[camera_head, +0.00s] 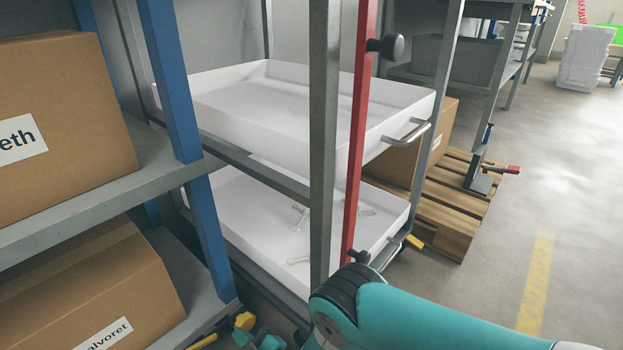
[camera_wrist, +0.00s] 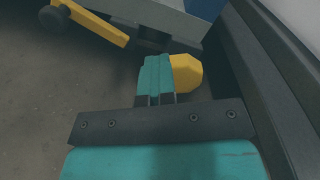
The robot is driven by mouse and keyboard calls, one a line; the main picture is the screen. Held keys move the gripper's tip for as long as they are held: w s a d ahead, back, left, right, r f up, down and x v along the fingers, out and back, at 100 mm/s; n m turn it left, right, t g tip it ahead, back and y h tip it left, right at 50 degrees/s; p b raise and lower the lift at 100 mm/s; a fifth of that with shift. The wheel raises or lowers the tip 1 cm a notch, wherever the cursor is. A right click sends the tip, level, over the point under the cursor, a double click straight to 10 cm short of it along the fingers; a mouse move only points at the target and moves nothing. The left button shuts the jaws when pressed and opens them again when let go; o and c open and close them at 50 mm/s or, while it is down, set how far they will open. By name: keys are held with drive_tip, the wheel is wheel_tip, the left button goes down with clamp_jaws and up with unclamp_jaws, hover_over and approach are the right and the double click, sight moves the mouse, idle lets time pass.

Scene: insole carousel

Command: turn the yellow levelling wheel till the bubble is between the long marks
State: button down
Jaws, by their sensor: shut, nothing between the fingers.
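The yellow levelling wheel (camera_wrist: 188,74) is a faceted knob, just right of my gripper's fingertips (camera_wrist: 157,65) in the wrist view. The teal fingers are shut with nothing between them. They lie beside the wheel and overlap its left edge; I cannot tell whether they touch it. In the head view the wheel (camera_head: 245,321) is low down by the foot of the shelving, with my teal gripper (camera_head: 257,341) just below it. The bubble and its long marks do not show in either view.
A yellow bar (camera_wrist: 95,24) with a black end juts out near the wheel. A grey frame post (camera_head: 325,130) and a red bar (camera_head: 360,130) stand in front of white trays (camera_head: 300,75). Boxes (camera_head: 60,130) fill the left shelves.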

sight(250, 318)
drive_tip(key=shift+w+d+r+t+p, duration=0.15)
drive_tip(key=shift+w+r+p, duration=0.45)
drive_tip(key=shift+w, duration=0.1)
drive_tip(key=shift+w+d+r+t+p, duration=0.15)
drive_tip(key=shift+w+r+p, duration=0.3)
drive_tip(key=shift+w+r, duration=0.2)
drive_tip(key=shift+w+d, duration=0.15)
drive_tip(key=shift+w, duration=0.05)
drive_tip(key=shift+w+d, duration=0.1)
drive_tip(key=shift+r+p, duration=0.1)
drive_tip(key=shift+p, duration=0.2)
drive_tip(key=shift+r, duration=0.25)
drive_tip(key=p, duration=0.2)
drive_tip(key=shift+s+d+r+p, duration=0.25)
drive_tip(key=shift+s+p, duration=0.05)
drive_tip(key=shift+s, duration=0.05)
drive_tip(key=p+v, duration=0.1)
drive_tip(key=p, duration=0.1)
drive_tip(key=p+v, duration=0.2)
drive_tip(key=f+p+v, duration=0.1)
drive_tip(key=p+v, duration=0.1)
drive_tip(key=shift+s+p, duration=0.35)
drive_tip(key=shift+p, duration=0.05)
